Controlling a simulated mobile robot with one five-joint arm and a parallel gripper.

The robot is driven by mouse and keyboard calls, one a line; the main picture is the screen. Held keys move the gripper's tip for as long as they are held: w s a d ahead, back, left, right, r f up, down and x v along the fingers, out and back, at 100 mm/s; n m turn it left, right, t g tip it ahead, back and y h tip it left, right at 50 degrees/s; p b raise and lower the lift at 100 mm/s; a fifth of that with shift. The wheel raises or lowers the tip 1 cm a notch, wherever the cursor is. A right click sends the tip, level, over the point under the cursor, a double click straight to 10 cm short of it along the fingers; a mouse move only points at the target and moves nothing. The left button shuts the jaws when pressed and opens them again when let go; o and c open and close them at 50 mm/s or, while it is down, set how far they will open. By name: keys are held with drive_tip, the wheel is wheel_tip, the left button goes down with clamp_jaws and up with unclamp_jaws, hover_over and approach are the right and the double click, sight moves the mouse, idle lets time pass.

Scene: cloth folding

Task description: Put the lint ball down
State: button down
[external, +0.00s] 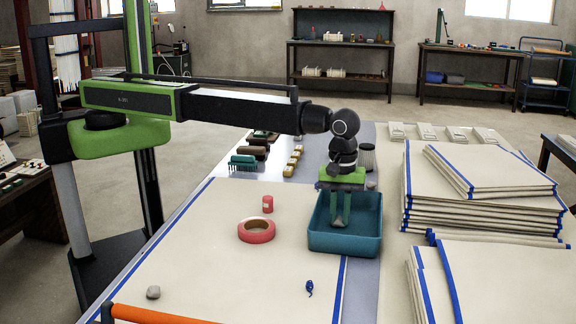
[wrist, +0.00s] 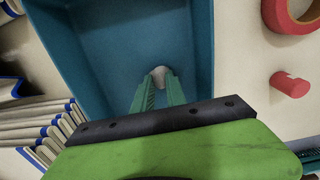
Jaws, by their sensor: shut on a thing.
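My gripper (external: 339,212) points down into the teal tray (external: 343,243), its green fingers inside the tray's walls. It is shut on a pale grey lint ball (external: 338,224), which also shows between the fingertips in the wrist view (wrist: 158,72). The ball is over the tray floor; I cannot tell whether it touches it. Another small grey lump (external: 153,292) lies on the cream cloth (external: 200,255) at the front left.
A red tape roll (external: 256,231) and a small red cylinder (external: 268,204) stand left of the tray. Folded cream cloths with blue edges (external: 480,195) are stacked to its right. A dark cup (external: 367,157) stands behind it. A blue item (external: 309,288) lies in front.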

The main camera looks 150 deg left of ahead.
drive_tip(key=c, duration=1.4)
unclamp_jaws()
drive_tip(key=shift+o, duration=0.2)
drive_tip(key=shift+r, duration=0.1)
wheel_tip(320, 180, up, 12)
drive_tip(key=p, duration=1.2)
drive_tip(key=shift+p, duration=0.3)
drive_tip(key=s+d+m, duration=0.7)
drive_tip(key=d+m, duration=0.2)
drive_tip(key=d, duration=0.4)
drive_tip(key=s+d+m, duration=0.8)
drive_tip(key=d+m, duration=0.1)
drive_tip(key=d, duration=0.5)
drive_tip(key=s+d+m, duration=0.8)
drive_tip(key=d+m, duration=0.1)
drive_tip(key=d, duration=0.5)
